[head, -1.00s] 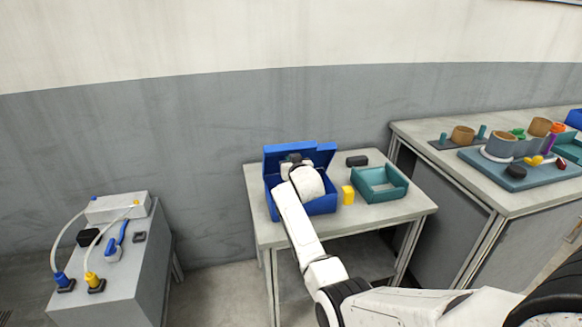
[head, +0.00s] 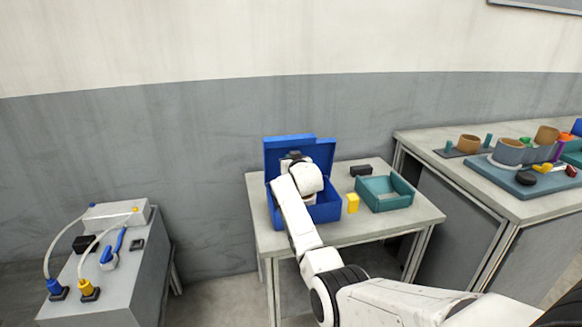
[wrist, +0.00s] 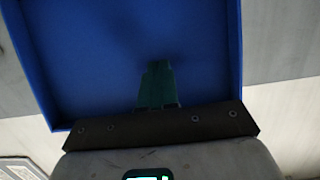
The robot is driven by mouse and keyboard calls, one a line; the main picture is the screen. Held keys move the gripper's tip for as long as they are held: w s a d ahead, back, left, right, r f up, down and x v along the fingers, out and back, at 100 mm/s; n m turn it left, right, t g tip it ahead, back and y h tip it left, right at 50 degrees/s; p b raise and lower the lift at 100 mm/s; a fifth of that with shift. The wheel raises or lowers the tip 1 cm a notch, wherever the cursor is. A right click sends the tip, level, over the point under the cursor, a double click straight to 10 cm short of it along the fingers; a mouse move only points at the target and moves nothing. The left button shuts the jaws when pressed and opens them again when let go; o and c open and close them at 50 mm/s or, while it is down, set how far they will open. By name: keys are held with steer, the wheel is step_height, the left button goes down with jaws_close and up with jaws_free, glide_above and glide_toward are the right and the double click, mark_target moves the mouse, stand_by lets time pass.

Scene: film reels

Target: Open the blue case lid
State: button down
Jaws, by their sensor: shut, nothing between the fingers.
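The blue case (head: 322,209) stands on the middle table. Its blue lid (head: 322,150) is raised and stands about upright at the back of the case. My gripper (head: 294,156) is at the inner side of the lid, partly hidden by my own wrist in the head view. In the wrist view the lid's inner face (wrist: 110,50) fills most of the picture, and my gripper (wrist: 158,72) shows as green fingers close together in front of it. The gripper is shut with nothing in it. I cannot tell whether the fingertips touch the lid. The case's inside is mostly hidden by my arm.
A yellow block (head: 352,203), a teal tray (head: 384,194) and a dark block (head: 361,170) sit right of the case. A side table at right holds cups and a blue-grey board (head: 520,181). A grey bench with cables (head: 105,262) stands at left.

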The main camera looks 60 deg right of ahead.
steer(key=b+x, duration=0.3)
steer(key=b, duration=0.3)
steer(key=shift+w+d+f, duration=0.2)
steer(key=shift+f, duration=0.05)
steer(key=shift+w+d+r, duration=0.1)
steer(key=shift+d+r, duration=0.05)
steer(key=f+p+v, duration=0.2)
steer(key=p+v, duration=1)
steer(key=v, duration=0.1)
steer(key=shift+f, duration=0.15)
stand_by(0.7)
